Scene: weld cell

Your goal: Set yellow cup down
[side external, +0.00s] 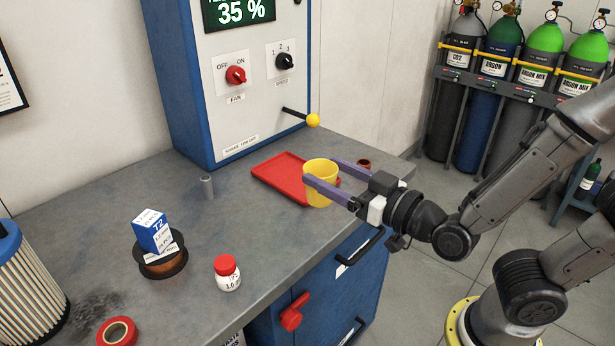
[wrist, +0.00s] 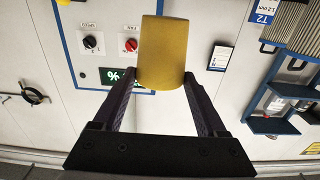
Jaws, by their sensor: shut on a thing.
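The yellow cup (side external: 320,172) is upright between the two purple fingers of my gripper (side external: 327,178) in the side view. My gripper is shut on it. The cup overlaps the right part of a red tray (side external: 278,178) in the picture; whether its base touches anything I cannot tell. In the wrist view the yellow cup (wrist: 163,52) fills the space between the fingertips of my gripper (wrist: 160,84), with one finger on each side.
A small brown-red item (side external: 364,165) lies behind the gripper. A yellow-knobbed lever (side external: 312,121) juts from the cabinet. The middle benchtop is clear.

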